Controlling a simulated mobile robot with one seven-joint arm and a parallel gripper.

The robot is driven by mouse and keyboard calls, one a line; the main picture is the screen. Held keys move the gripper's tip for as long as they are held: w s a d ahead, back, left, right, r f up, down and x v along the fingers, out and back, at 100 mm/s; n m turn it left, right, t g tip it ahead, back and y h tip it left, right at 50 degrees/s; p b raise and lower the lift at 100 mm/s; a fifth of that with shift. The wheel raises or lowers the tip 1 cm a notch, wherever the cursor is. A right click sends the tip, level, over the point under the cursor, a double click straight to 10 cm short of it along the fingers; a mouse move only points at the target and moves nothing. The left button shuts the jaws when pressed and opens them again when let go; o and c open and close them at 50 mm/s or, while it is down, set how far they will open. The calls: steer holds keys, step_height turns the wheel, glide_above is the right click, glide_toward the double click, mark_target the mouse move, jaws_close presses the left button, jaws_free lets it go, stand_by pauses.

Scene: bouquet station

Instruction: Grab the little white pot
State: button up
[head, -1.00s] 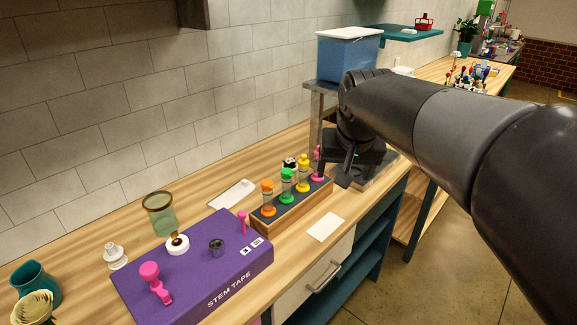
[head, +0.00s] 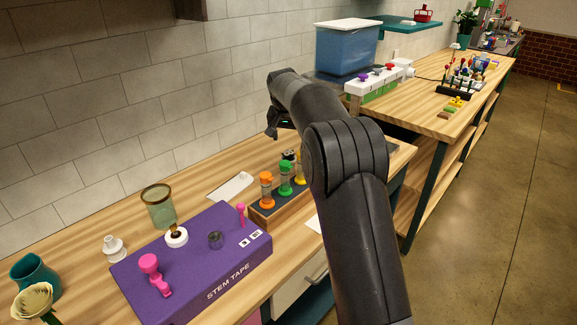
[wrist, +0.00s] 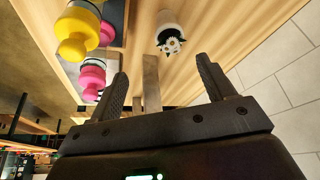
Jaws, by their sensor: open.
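The little white pot (wrist: 171,28) stands on the wooden bench in the wrist view, with a small dark and pale plant in its top. In the head view the pot (head: 289,155) shows only slightly behind the rack of coloured bottles, beside my arm. My gripper (wrist: 165,88) is open and empty. Its two fingers point toward the pot, which is beyond the fingertips and apart from them, roughly in line with the gap. In the head view my gripper (head: 272,130) hangs above the back of the bench near the wall; its fingers are hard to make out there.
The bottle rack (head: 265,217) stands close to the pot, with orange, green and yellow bottles; a yellow bottle (wrist: 78,30) and a pink bottle (wrist: 92,78) show in the wrist view. The tiled wall (wrist: 285,70) is close on the other side. A purple box (head: 190,262) lies left.

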mark_target(288, 153)
steer(key=x, duration=0.4)
steer(key=w+x, duration=0.1)
steer(key=x, duration=0.4)
steer(key=a+x, duration=0.1)
steer(key=x, duration=0.4)
steer(key=shift+w+a+r, duration=0.15)
steer(key=shift+w+r, duration=0.05)
steer(key=shift+c, duration=0.4)
steer(key=c, duration=1.2)
